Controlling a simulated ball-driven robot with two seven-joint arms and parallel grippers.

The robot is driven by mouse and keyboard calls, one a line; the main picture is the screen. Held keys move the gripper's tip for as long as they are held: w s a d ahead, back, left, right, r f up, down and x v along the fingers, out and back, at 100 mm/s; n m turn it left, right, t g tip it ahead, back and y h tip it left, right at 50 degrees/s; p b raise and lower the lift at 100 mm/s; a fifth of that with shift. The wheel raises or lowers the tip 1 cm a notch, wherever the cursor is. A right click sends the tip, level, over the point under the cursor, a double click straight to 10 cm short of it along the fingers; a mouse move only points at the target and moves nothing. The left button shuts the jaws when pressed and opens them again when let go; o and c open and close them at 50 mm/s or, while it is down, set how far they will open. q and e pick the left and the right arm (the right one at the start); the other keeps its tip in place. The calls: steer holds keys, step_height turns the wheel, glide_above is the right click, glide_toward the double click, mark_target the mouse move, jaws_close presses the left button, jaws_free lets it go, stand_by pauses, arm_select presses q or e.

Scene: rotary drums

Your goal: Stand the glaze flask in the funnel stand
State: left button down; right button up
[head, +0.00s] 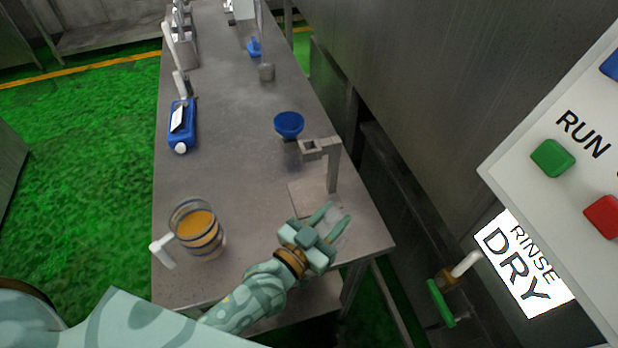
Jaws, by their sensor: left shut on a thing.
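The funnel stand (333,165) is a grey post on a flat square base, with a square bracket at its top left. It stands near the right edge of the bench. My left gripper (331,220) is at the front edge of this base, below the bracket. It is shut on a pale, see-through thing (340,236), mostly hidden by the fingers; I cannot tell for sure that this is the glaze flask. The bracket looks empty. My right gripper is not in view.
A banded jug of orange liquid (198,228) stands at the front left of the bench (235,190). A blue bottle (182,125) lies behind it. A round blue-topped thing (289,124) is behind the stand. A control panel (560,130) juts in at right.

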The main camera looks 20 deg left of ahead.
arm_select(q)
steer(key=w+a+b, duration=0.2)
steer(key=w+a, duration=0.2)
steer(key=w, duration=0.2)
steer(key=w+a+f+b, duration=0.1)
steer(key=w+a+b, duration=0.1)
steer(key=w+a, duration=0.2)
steer(key=w, duration=0.3)
steer(key=shift+a+f, duration=0.25)
steer(key=shift+a, duration=0.15)
steer(key=shift+f, duration=0.15)
steer(key=c, duration=1.3)
jaws_free()
steer(key=shift+o, duration=1.3)
